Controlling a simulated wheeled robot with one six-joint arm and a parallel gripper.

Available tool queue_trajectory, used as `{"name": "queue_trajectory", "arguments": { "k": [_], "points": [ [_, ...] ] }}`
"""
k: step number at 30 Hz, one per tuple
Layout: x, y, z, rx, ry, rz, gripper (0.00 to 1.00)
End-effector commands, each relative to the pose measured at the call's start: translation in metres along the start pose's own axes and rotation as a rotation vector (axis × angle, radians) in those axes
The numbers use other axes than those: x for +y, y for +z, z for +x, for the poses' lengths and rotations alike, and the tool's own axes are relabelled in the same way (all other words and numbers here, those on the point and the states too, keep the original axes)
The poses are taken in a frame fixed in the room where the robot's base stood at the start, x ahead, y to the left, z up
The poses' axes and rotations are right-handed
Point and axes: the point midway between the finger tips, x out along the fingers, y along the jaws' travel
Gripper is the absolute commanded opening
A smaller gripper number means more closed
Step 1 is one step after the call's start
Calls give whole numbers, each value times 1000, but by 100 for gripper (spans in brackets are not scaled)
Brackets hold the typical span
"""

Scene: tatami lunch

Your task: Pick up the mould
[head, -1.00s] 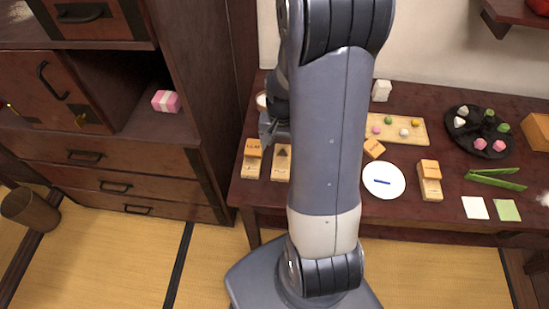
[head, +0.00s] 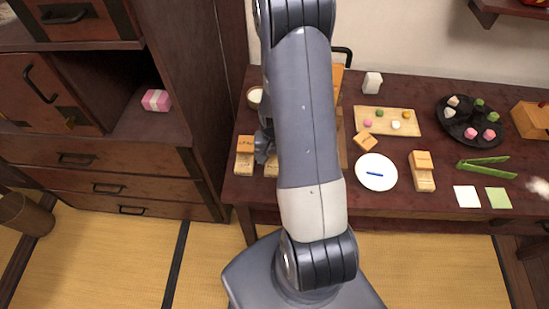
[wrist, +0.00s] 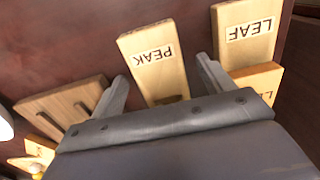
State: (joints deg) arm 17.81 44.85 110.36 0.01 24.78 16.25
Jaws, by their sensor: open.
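A pale wooden mould labelled PEAK (wrist: 155,62) lies between the two fingers of my gripper (wrist: 163,80) in the wrist view. The fingers are open, one on each side of it, with gaps visible. In the head view my gripper (head: 264,147) is at the table's left part, over the PEAK mould (head: 271,170), which is mostly hidden. A second mould labelled LEAF (wrist: 246,38) lies to the right in the wrist view, with an orange-brown block on its end; it also shows in the head view (head: 244,164).
A slotted wooden board (wrist: 62,104) lies left of my fingers in the wrist view. The dark table (head: 400,207) also holds a white plate (head: 376,166), another wooden mould (head: 422,178), a sweets board (head: 375,115), a black tray (head: 460,128) and green tongs (head: 485,165).

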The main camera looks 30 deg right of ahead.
Motion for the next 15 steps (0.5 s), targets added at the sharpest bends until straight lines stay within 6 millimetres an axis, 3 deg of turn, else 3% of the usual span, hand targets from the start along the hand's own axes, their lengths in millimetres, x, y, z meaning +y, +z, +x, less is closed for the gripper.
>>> {"name": "queue_trajectory", "arguments": {
  "k": [7, 15],
  "points": [
    [0, 0, 1, 0, 0, 0, 76],
    [0, 0, 1, 0, 0, 0, 53]
  ]
}}
